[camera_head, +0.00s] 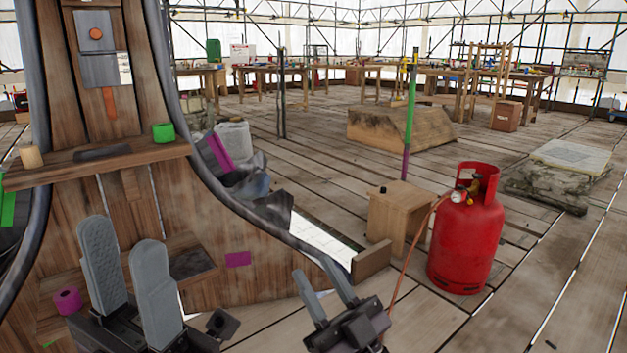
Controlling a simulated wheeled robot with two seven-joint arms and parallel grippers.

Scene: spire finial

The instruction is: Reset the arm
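My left gripper (128,280) is at the lower left, in front of the wooden spire structure (255,240). Its two grey fingers point up with a gap between them, and nothing shows in the gap. My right gripper (322,293) is at the bottom centre, left of the red gas cylinder (466,235). Its two fingers are apart and point up and left, with nothing seen between them. Most of both arms is out of the frame.
A wooden shelf (40,177) on the spire holds a green roll (163,133) and a tan one (31,157). A magenta roll (67,301) sits lower left. The plank floor at right is mostly clear.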

